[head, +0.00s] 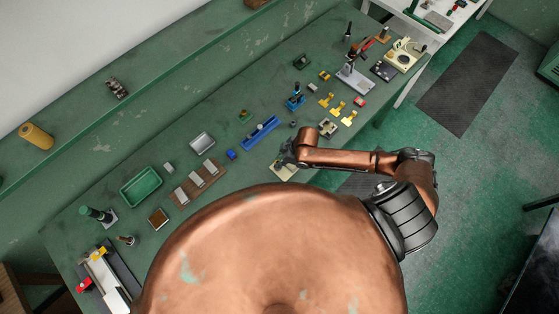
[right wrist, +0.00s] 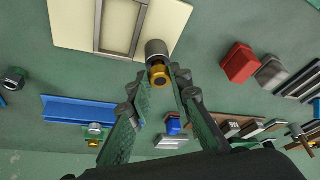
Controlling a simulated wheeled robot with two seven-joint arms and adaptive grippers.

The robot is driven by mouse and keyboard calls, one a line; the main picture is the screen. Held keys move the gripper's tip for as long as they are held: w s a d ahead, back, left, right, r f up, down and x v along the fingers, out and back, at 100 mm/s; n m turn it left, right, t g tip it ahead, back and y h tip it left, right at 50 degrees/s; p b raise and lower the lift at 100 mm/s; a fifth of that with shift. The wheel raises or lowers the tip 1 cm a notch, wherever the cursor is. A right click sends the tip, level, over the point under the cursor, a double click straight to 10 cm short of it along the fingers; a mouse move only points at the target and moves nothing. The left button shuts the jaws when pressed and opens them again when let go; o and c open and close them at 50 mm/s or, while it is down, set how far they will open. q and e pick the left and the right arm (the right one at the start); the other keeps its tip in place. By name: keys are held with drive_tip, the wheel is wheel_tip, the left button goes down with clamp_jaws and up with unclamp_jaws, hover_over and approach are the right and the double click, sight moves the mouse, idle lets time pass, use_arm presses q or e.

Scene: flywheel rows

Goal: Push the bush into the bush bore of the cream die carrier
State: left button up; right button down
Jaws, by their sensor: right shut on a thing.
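The cream die carrier (right wrist: 75,28) lies at the top of the right wrist view, with a grey rectangular frame in it. In the head view its cream plate (head: 284,174) shows partly under my right gripper (head: 288,157). A grey cylinder (right wrist: 156,48) stands at the carrier's lower edge in the wrist view. The brass-coloured bush (right wrist: 159,76) is between the fingertips of my right gripper (right wrist: 160,73), lined up close to the grey cylinder. I cannot tell whether they touch or whether the bush is in the bore. My left gripper is not in view.
A blue channel (head: 260,132) lies left of the gripper in the head view. A cream-and-grey block (head: 327,128) and several yellow parts (head: 337,107) stand to its upper right. A red block (right wrist: 238,62) shows in the wrist view. A green tray (head: 141,186) is farther left.

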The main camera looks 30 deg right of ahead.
drive_tip(key=shift+f, duration=0.55)
drive_tip(key=c, duration=1.7)
unclamp_jaws()
drive_tip(key=v, duration=1.2)
drive_tip(key=shift+c, duration=0.2)
